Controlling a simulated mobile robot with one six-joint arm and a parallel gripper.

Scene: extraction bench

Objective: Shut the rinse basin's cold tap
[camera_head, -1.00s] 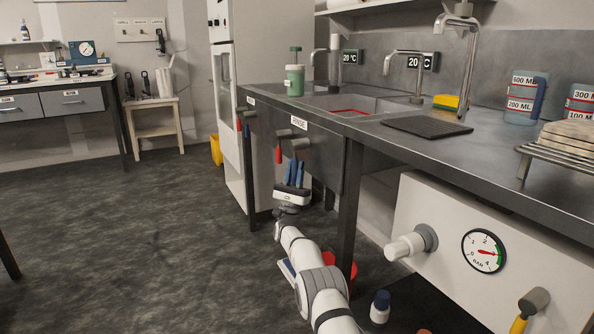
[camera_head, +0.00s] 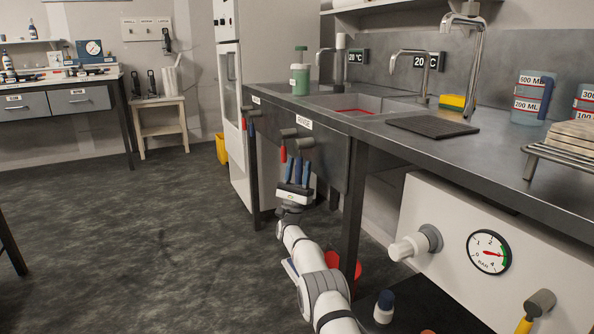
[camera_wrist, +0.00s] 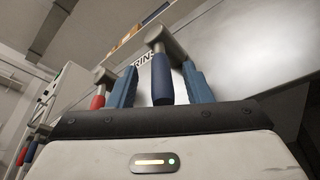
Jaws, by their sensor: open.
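The rinse basin (camera_head: 372,103) is set in the bench, with a RINSE label on its front panel. Two taps stick out below the label. The hot tap has a red handle (camera_head: 283,151) hanging down; it also shows in the wrist view (camera_wrist: 97,101). The cold tap's grey stem (camera_head: 305,143) is to its right. Its dark blue handle (camera_wrist: 162,82) hangs down in the wrist view. My gripper (camera_head: 297,164) reaches up from below, open. In the wrist view, the handle is between my gripper's blue fingers (camera_wrist: 161,84), with visible gaps on both sides.
Another pair of red and blue taps (camera_head: 248,121) is further left. A bench leg (camera_head: 352,210) stands right of my arm. A white panel with a pressure gauge (camera_head: 489,252) and a valve is lower right. Open floor (camera_head: 150,220) lies left.

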